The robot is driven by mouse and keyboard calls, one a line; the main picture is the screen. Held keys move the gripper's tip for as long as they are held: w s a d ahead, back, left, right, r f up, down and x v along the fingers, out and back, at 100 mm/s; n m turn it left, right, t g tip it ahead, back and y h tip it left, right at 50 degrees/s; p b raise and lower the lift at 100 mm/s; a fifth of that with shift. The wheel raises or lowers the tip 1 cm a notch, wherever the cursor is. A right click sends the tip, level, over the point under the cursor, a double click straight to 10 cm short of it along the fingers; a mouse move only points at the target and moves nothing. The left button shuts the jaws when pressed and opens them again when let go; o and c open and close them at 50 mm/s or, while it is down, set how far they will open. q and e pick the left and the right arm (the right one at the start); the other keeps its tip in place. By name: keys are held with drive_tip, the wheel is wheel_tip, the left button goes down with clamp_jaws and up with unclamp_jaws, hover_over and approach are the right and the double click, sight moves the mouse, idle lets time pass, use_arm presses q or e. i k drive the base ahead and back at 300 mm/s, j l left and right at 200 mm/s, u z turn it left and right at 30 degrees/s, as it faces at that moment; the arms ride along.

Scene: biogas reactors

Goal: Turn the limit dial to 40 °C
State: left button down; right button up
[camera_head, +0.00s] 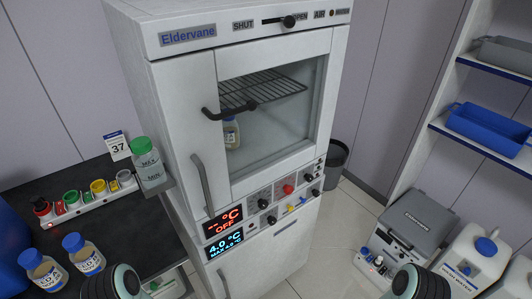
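The white Eldervane cabinet (180,90) stands in the middle of the view. Its control panel below the glass door has several small black knobs, including an upper left knob (262,204), a lower left knob (271,220), an upper right knob (308,178) and a lower right knob (315,192). Their labels are too small to read, so I cannot tell which is the limit dial. A red display (223,222) reads "-- °C OFF". A blue display (225,245) reads "4.0 °C" and "MAX 4.0 °C". Rounded parts of my arms show at the bottom edge; neither gripper is visible.
A red knob (288,188) sits among the black knobs. A door handle (202,184) stands out left of the panel. A dark bench (110,220) with bottles is at left. A grey-lidded device (415,222) stands at lower right. The floor before the panel is partly clear.

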sight(288, 191)
drive_tip(key=i+l+u, duration=0.15)
drive_tip(key=u, duration=0.2)
drive_tip(key=i+l+u, duration=0.1)
drive_tip(key=u, duration=0.25)
drive_tip(key=i+l+u, duration=0.1)
drive_tip(key=l+u, duration=0.25)
